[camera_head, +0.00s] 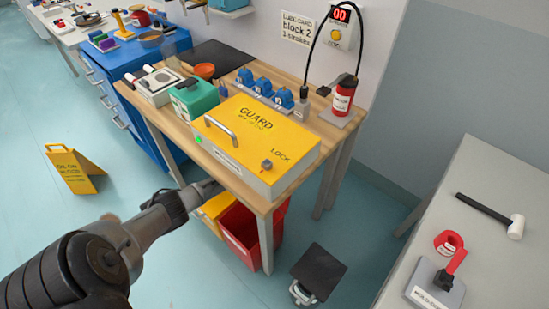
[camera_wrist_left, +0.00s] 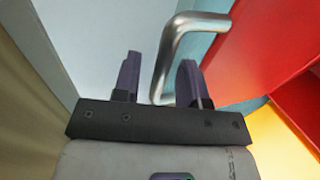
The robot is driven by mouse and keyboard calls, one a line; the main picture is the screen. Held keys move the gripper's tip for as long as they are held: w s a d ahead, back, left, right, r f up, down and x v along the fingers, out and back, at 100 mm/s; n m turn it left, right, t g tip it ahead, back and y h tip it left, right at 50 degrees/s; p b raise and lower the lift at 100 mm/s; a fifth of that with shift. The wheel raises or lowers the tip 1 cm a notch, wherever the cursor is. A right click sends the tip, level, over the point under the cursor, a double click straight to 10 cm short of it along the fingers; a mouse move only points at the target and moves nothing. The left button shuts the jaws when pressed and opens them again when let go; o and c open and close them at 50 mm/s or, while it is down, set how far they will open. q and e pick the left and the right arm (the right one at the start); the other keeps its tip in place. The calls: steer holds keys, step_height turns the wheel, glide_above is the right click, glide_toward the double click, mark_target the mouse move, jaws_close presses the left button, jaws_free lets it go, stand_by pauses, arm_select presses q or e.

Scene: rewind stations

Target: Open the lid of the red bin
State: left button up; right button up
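The red bin (camera_head: 236,235) stands under the near end of the wooden table, with a white label on its front; the tabletop partly hides it, and I cannot tell how its lid stands. Red surfaces (camera_wrist_left: 275,50) fill the right of the left wrist view. My left gripper (camera_head: 192,196) is beside the table's front edge, left of the bin. In the wrist view its dark fingers (camera_wrist_left: 158,75) are apart, with a bent metal handle (camera_wrist_left: 166,55) reaching between them; I see no clear grip on it. My right gripper is not in view.
A yellow bin (camera_head: 216,206) stands left of the red one. The table (camera_head: 172,127) carries a yellow guard box (camera_head: 255,145) above the bins. A dark square panel (camera_head: 318,271) on a metal base stands on the floor to the right. A yellow floor sign (camera_head: 72,169) stands left.

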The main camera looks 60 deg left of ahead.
arm_select(q)
steer(key=p+v, duration=0.4)
steer(key=v, duration=0.3)
steer(key=shift+w, duration=0.1)
stand_by(0.5)
steer(key=shift+f, duration=0.1)
